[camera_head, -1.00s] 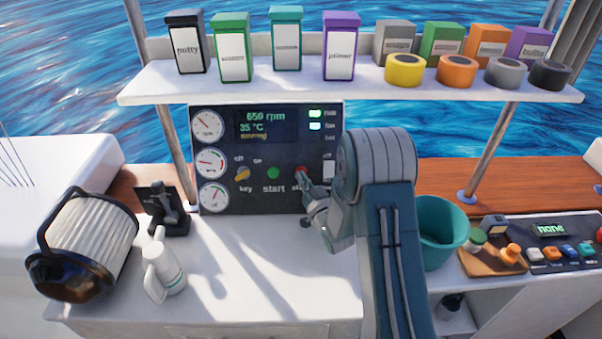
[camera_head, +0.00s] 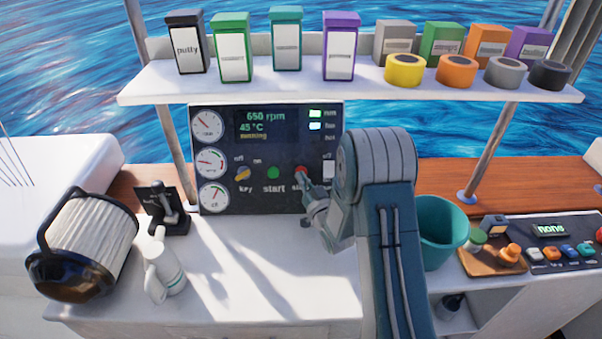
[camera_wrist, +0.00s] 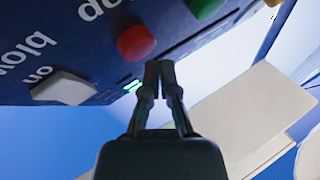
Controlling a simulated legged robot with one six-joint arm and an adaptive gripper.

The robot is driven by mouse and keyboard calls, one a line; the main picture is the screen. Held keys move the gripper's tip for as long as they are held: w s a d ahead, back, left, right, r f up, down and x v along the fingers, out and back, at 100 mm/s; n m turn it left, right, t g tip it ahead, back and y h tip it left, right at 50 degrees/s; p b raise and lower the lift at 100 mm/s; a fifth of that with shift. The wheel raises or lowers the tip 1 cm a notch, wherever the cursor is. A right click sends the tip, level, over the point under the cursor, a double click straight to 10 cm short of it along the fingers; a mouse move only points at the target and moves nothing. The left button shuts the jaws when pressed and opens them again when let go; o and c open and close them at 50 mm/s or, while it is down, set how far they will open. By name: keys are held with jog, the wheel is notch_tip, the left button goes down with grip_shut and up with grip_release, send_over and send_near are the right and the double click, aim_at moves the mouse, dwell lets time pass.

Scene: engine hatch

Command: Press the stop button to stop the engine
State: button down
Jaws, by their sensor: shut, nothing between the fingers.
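The red stop button (camera_head: 300,169) is on the dark engine panel (camera_head: 262,196), right of the green start button (camera_head: 273,173). The panel display (camera_head: 265,124) reads 650 rpm, 45 °C and running. My gripper (camera_head: 304,181) is shut and empty, its tips at the panel just below the red button. In the wrist view the red button (camera_wrist: 136,42) shows whole, just up and left of my closed fingertips (camera_wrist: 159,65). I cannot tell whether they touch it. The green button (camera_wrist: 207,8) is at the upper right there.
A yellow key switch (camera_head: 243,174) sits left of start, and a white switch (camera_head: 328,169) right of stop. A shelf (camera_head: 350,86) with boxes and tape rolls hangs above.

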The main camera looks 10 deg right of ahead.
jog(key=shift+w, duration=0.1)
jog(key=shift+w+d+f, duration=0.1)
jog(key=shift+w+d, duration=0.05)
jog(key=shift+w, duration=0.05)
jog(key=shift+w+d+f, duration=0.1)
jog(key=shift+w+f, duration=0.25)
jog(key=shift+w, duration=0.35)
dwell(1.3)
dwell(0.4)
jog(key=shift+s+a+r, duration=0.1)
jog(key=shift+s+r, duration=0.2)
jog(key=shift+s, duration=0.25)
jog(key=shift+s+a+r, duration=0.1)
jog(key=shift+s+r, duration=0.15)
jog(key=shift+s, duration=0.25)
jog(key=shift+s, duration=0.1)
jog(key=s, duration=0.1)
jog(key=s+r, duration=0.1)
jog(key=s, duration=0.1)
jog(key=s+a+r, duration=0.1)
jog(key=shift+s, duration=0.15)
dwell(0.4)
